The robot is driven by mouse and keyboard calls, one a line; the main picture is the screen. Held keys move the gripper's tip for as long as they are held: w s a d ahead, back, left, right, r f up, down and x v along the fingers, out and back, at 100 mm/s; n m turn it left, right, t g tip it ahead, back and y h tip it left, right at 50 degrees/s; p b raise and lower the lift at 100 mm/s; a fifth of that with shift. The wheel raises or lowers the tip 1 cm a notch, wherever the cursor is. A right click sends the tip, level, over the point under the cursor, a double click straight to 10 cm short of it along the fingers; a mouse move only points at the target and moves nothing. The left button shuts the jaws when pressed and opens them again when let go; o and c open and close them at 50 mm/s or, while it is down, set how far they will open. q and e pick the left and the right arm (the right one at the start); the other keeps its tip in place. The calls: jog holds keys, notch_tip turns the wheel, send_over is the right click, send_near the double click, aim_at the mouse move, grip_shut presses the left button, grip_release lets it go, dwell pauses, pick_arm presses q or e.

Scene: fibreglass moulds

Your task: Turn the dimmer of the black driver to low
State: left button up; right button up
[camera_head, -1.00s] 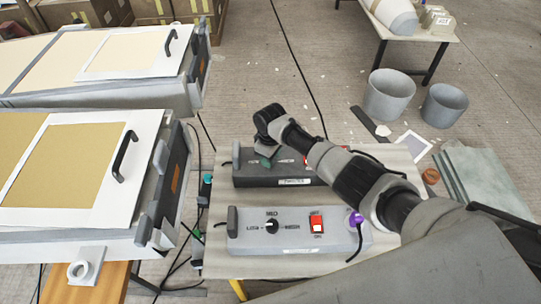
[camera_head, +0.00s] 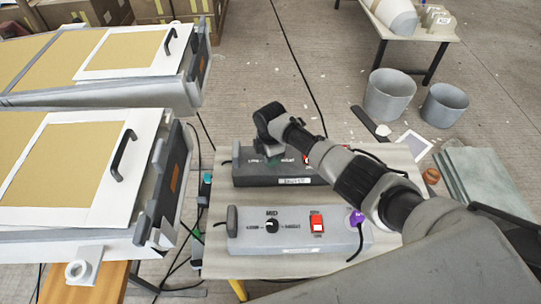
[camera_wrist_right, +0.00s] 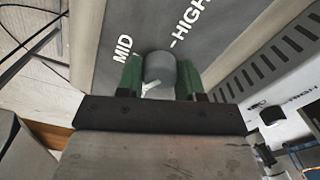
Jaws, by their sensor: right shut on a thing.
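The black driver (camera_head: 285,181) lies on the table behind the grey driver, with its red switch partly covered by my arm. My right gripper (camera_head: 271,160) is over its left part. In the right wrist view, the green-tipped fingers of the right gripper (camera_wrist_right: 160,80) are shut on the grey dimmer knob (camera_wrist_right: 160,70), one on each side. A white mark on the knob shows on its lower left side, away from HIGH. MID and HIGH are readable beyond the knob; the LOW side is hidden by the gripper in this view. My left gripper is out of view.
The grey driver (camera_head: 300,240), with its dial, red switch and purple connector (camera_head: 357,218), stands close in front. Large moulds (camera_head: 75,165) with black handles are at the left. Cables run between them and the table. Grey buckets (camera_head: 390,95) stand on the floor behind right.

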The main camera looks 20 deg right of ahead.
jog(key=n+b, duration=0.1)
jog(key=n, duration=0.4)
jog(key=shift+r+n, duration=0.1)
jog(key=shift+n, duration=0.3)
dwell(0.4)
jog(key=o, duration=0.9)
jog(key=shift+o, duration=0.2)
notch_tip(320, 180, up, 11)
